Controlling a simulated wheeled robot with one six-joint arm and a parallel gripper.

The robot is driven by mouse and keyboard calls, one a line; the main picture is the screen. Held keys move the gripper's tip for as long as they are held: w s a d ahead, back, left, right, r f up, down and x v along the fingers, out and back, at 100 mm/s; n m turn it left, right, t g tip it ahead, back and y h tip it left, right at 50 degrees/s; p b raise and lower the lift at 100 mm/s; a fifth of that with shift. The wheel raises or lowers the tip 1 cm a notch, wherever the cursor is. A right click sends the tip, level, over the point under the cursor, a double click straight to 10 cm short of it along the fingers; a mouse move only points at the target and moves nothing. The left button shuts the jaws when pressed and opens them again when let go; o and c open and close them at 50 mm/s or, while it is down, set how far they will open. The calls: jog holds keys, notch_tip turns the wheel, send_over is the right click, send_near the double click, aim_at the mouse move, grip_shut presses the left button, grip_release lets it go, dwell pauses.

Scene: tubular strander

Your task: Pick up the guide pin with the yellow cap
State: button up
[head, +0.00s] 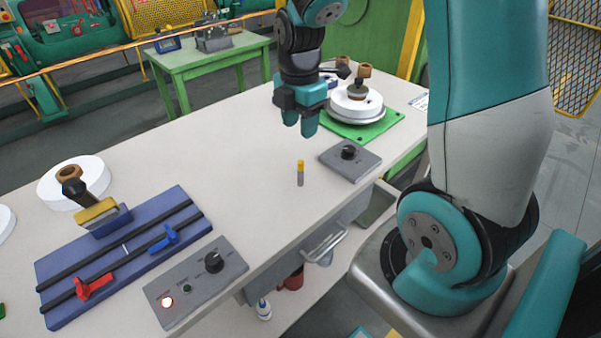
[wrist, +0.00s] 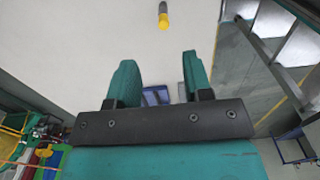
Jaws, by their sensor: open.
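The guide pin (head: 300,173) stands upright on the pale table, with a yellow cap on top and a grey body below. It also shows in the wrist view (wrist: 163,16) near the top edge, beyond the fingertips. My gripper (head: 300,124) is open and empty above the table, behind and higher than the pin in the head view. In the wrist view my gripper (wrist: 158,68) shows its two teal fingers apart, with nothing between them but the table and a distant blue thing.
A grey knob box (head: 350,160) sits right of the pin. A white disc on a green plate (head: 385,125) stands behind it. A blue fixture (head: 130,255) and a grey control box (head: 195,283) lie at left. The table around the pin is clear.

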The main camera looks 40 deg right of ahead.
aim_at(301, 162)
notch_tip(301, 162, down, 7)
jog(key=shift+f, duration=0.1)
jog(key=shift+s+a+f+p, duration=0.1)
jog(key=shift+s+f+p, duration=0.1)
jog(key=shift+f, duration=1.15)
jog(key=shift+s+a+f+p, duration=0.1)
jog(key=shift+f+p, duration=0.05)
jog(key=shift+f, duration=1.15)
grip_shut()
